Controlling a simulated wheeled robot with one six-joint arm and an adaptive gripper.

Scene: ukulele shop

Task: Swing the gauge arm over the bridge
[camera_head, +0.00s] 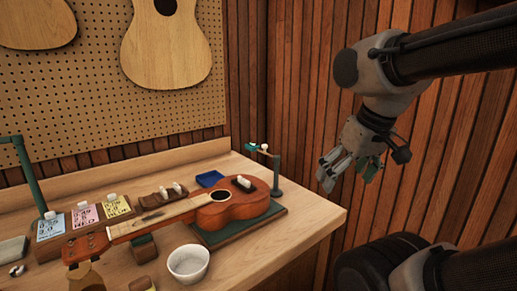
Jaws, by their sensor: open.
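A brown ukulele (238,207) lies on a green mat (255,224) on the bench, its neck pointing left. Its bridge (241,183) shows as a dark piece with a pale block at the right part of the body. A green post (277,173) stands behind the body's right end. A short gauge arm (271,152) sits on top, pointing left and away behind the ukulele, with a white knob and a teal block at its free end. My gripper (350,172) is open and empty, in the air right of the post and apart from it.
A white bowl (188,262) stands in front of the ukulele. A blue tray (210,178) and a wooden holder (163,195) lie behind the neck. Coloured cards (85,214) and another green post (30,178) are at left. The bench's right corner is clear.

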